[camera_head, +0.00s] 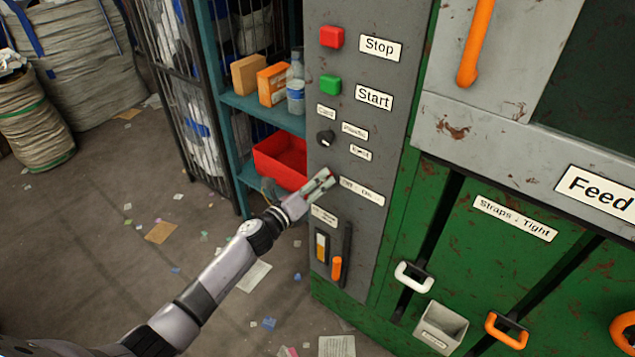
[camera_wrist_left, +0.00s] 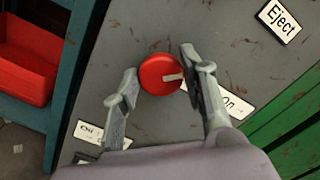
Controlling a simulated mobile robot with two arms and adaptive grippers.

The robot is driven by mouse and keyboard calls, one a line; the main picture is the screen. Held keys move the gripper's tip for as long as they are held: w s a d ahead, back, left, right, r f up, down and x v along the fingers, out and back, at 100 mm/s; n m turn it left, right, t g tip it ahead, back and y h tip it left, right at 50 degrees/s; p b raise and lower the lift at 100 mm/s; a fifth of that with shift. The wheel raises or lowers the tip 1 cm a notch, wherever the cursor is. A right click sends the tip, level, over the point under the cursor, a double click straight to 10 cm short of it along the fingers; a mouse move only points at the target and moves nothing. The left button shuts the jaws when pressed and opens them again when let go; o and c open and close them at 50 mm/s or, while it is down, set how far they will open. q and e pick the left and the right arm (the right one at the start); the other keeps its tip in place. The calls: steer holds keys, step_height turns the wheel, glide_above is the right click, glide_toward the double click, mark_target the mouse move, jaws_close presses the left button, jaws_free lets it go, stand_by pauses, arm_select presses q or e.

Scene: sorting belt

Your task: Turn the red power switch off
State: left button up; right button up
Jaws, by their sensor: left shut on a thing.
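The red power switch (camera_wrist_left: 155,74) is a round red knob on the grey panel. In the left wrist view its white mark points right, toward the label ending in "On" (camera_wrist_left: 234,103). My left gripper (camera_wrist_left: 158,66) is shut on the knob, one finger on each side. In the head view my left gripper (camera_head: 323,181) is at the panel just left of the "Off - On" label (camera_head: 362,191) and hides most of the knob. My right gripper is in neither view.
Above on the panel are the red Stop button (camera_head: 332,37), green Start button (camera_head: 330,85) and a black selector knob (camera_head: 325,138). An orange lever (camera_head: 337,268) is below. A teal shelf (camera_head: 247,176) with a red bin (camera_head: 283,162) stands close to the left.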

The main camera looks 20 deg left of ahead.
arm_select(q)
steer(key=n+p, duration=0.1)
steer(key=n, duration=0.7)
steer(key=shift+a+f+n, duration=0.1)
steer(key=shift+f+n, duration=0.05)
steer(key=shift+n, duration=0.25)
stand_by(0.4)
steer(key=o, duration=1.2)
steer(key=shift+c, duration=0.2)
steer(key=v, duration=1.2)
steer(key=shift+f, duration=0.1)
